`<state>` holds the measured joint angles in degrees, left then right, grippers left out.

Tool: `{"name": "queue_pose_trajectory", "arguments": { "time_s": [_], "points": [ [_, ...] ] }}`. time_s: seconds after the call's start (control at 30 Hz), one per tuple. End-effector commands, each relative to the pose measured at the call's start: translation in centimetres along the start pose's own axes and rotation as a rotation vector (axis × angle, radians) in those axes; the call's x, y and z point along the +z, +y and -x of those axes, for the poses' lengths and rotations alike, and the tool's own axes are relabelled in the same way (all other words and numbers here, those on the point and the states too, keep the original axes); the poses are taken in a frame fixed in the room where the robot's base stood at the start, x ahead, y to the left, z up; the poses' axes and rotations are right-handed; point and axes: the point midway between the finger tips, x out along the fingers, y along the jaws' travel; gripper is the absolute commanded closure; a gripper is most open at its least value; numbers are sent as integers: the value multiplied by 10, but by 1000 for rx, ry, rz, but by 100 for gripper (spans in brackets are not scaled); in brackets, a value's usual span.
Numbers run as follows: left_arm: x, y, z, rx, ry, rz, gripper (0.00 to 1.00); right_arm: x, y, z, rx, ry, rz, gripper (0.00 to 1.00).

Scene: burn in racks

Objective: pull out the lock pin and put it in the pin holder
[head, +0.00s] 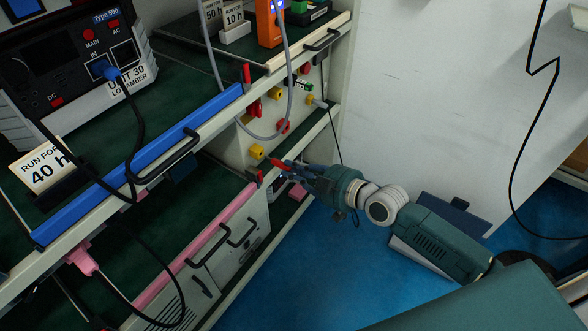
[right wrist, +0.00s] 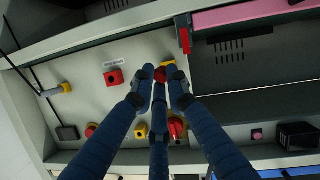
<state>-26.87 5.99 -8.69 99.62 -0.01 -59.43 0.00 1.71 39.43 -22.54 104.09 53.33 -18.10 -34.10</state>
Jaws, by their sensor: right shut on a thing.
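My right gripper (head: 291,166) is at the end panel of the rack, its fingers shut on a small red part, which I take to be the lock pin (head: 277,162). In the right wrist view, the fingertips (right wrist: 160,72) close around its red end (right wrist: 160,76). A yellow block (head: 257,151) is right beside the red part; I cannot tell whether the pin is still seated in it. Several other red and yellow fittings sit on the panel, and I cannot tell which is the pin holder. My left gripper is not in view.
The rack's blue-edged shelf (head: 140,165) and pink-edged drawer (head: 205,250) are left of the gripper. A grey cable (head: 286,95) loops in front of the panel. A black cable (head: 333,135) hangs nearby. Blue floor (head: 310,260) is clear below.

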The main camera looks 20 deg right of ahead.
Motion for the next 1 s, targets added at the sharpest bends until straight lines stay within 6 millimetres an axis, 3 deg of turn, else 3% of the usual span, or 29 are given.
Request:
{"name": "queue_pose_trajectory", "arguments": {
  "time_s": [1.0],
  "points": [
    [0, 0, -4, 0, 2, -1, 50, -1, 1, 0, 2, 1, 1, 100]
  ]
}}
